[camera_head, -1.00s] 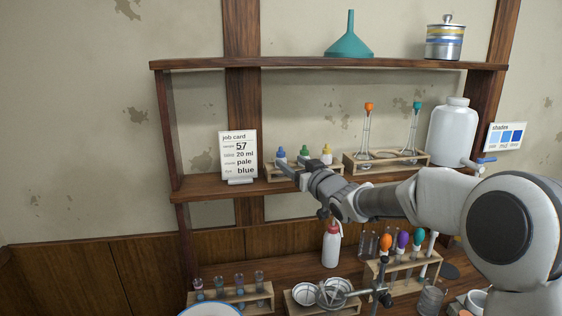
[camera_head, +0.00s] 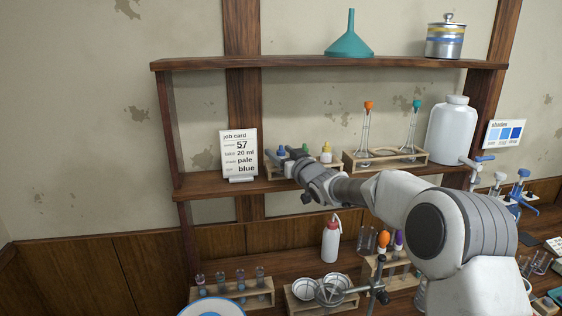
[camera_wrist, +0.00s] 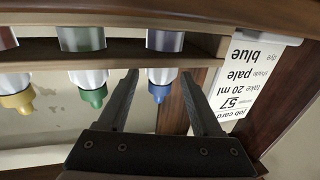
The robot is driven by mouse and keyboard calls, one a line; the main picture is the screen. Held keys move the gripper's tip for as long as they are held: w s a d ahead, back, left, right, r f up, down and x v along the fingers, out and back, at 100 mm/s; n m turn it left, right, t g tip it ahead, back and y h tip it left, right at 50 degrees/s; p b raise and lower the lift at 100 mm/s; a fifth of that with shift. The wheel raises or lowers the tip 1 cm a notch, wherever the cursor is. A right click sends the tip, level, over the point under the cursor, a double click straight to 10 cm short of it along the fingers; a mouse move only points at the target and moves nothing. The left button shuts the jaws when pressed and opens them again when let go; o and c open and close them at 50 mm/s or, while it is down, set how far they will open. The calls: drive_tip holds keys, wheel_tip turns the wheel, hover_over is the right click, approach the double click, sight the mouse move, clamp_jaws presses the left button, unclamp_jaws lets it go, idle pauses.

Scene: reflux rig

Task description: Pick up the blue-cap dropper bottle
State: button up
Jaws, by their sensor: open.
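The blue-cap dropper bottle (camera_head: 281,153) stands in a small wooden rack on the middle shelf, the leftmost of three bottles. In the wrist view, which is upside down, its blue cap (camera_wrist: 160,92) and white collar show between the finger lines of my gripper (camera_wrist: 160,85). The two fingers are apart, one on each side of the bottle, with nothing held. In the head view my gripper (camera_head: 293,152) is in front of the rack and partly hides the bottles. I cannot tell whether the fingers touch the bottle.
A green-cap bottle (camera_wrist: 90,92) and a yellow-cap bottle (camera_wrist: 18,98) stand beside it in the rack (camera_head: 274,175). The job card (camera_head: 238,154) stands close on the other side. A flask rack (camera_head: 385,160) is to the right. The upper shelf (camera_head: 320,62) runs overhead.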

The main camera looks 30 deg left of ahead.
drive_tip(key=c, duration=1)
drive_tip(key=shift+o, duration=0.2)
wheel_tip(320, 180, up, 10)
drive_tip(key=shift+r+p, duration=0.1)
drive_tip(key=shift+p, duration=0.5)
drive_tip(key=shift+s+d, duration=0.1)
